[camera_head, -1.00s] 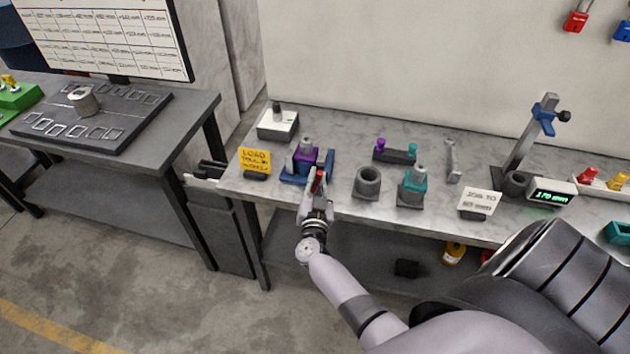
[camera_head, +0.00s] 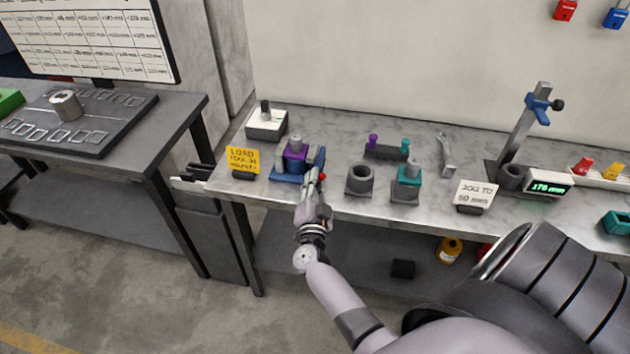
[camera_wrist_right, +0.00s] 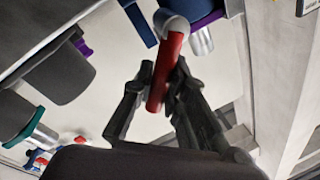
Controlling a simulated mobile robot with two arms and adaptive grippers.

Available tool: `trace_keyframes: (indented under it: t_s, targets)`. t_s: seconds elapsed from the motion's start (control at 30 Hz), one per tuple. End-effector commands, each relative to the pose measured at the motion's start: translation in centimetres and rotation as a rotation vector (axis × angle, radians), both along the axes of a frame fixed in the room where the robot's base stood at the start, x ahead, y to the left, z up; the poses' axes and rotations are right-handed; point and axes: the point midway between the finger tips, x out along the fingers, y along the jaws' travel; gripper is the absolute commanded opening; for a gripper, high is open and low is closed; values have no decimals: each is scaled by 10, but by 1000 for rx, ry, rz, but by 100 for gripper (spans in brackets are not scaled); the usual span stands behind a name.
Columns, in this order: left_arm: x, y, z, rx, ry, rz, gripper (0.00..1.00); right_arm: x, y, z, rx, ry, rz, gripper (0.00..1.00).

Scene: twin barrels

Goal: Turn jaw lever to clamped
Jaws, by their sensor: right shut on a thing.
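A blue vise (camera_head: 283,177) stands near the front left of the marble-topped bench and holds a purple block (camera_head: 296,154) with a grey cylinder on top. Its red lever (camera_wrist_right: 164,75) shows in the right wrist view, hanging from a grey round hub (camera_wrist_right: 172,22). My right gripper (camera_head: 315,178) is at the front right of the vise, and only a bit of red shows beside its fingertips in the head view. In the right wrist view the gripper (camera_wrist_right: 160,92) is shut on the red lever, with a finger on each side. My left gripper is not in view.
A grey cup (camera_head: 360,180) and a teal-topped grey holder (camera_head: 406,188) stand right of the vise. A yellow sign (camera_head: 242,160) stands at its left.

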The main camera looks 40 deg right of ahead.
Motion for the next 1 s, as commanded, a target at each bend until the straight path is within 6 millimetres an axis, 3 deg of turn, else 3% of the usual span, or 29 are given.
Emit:
trace_keyframes:
  t_s: [0.27, 0.3, 0.57, 0.87, 1.0]
  targets:
    - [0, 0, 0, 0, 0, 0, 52, -1, 1, -2, 2, 4, 1, 0]
    - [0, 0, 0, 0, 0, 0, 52, -1, 1, -2, 2, 4, 1, 16]
    - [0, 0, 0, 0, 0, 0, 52, 0, 0, -1, 0, 3, 0, 34]
    - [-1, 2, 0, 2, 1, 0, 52, -1, 1, -1, 0, 2, 0, 35]
    - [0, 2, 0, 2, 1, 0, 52, -10, 8, -3, 1, 4, 2, 35]
